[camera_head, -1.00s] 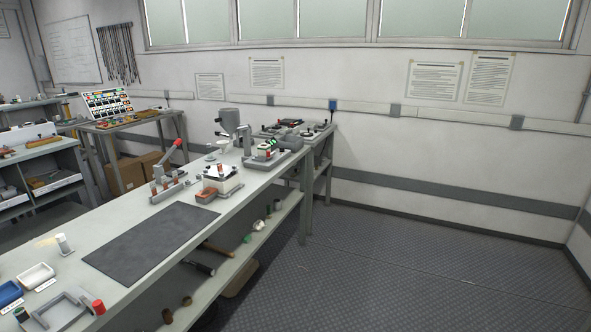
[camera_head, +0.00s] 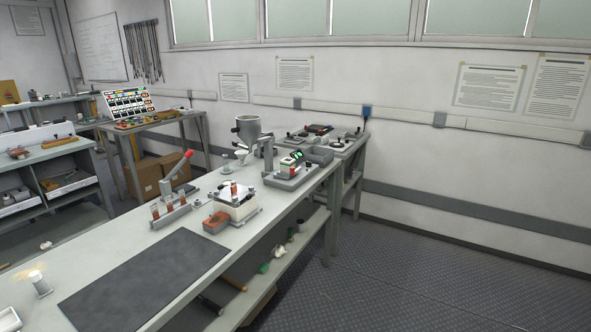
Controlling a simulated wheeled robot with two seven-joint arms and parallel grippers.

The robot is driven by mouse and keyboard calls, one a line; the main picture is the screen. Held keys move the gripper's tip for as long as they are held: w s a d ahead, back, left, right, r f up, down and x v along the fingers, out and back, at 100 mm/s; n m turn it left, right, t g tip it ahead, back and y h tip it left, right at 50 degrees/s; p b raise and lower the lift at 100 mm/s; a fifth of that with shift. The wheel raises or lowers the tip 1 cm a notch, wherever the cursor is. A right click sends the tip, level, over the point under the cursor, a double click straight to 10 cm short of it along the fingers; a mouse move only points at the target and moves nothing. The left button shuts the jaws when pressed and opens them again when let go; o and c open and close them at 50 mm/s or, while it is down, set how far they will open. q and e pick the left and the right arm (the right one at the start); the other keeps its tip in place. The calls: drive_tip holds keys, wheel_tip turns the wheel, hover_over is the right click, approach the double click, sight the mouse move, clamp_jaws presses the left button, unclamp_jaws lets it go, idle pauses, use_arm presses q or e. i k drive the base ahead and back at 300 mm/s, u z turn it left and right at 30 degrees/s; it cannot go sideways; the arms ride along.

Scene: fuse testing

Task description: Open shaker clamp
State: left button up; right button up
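No part labelled as the shaker clamp can be made out for certain. A white boxy device (camera_head: 236,208) on the long bench carries a dark-cornered plate with a small orange-brown piece standing on top; it may be the shaker, but whether its clamp is open or shut is too small to tell. To its left is a grey fixture with a raised red lever (camera_head: 174,166) and several orange-brown pieces in a row. A reddish-brown block (camera_head: 215,223) lies in front of the white device. Neither of my grippers is in view.
A dark mat (camera_head: 145,277) covers the bench's near part. A grey hopper-like machine (camera_head: 248,132) and a device with a green display (camera_head: 290,166) stand farther back. Cardboard boxes (camera_head: 147,178) sit under a side table. The floor (camera_head: 400,285) at right is clear.

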sight(293, 172)
drive_tip(key=z, duration=0.05)
drive_tip(key=k, duration=0.65)
drive_tip(key=z, duration=0.65)
drive_tip(key=i, duration=0.65)
drive_tip(key=z, duration=0.75)
drive_tip(key=i, duration=0.8)
drive_tip(key=u, duration=0.6)
drive_tip(key=i, duration=0.6)
drive_tip(key=u, duration=0.4)
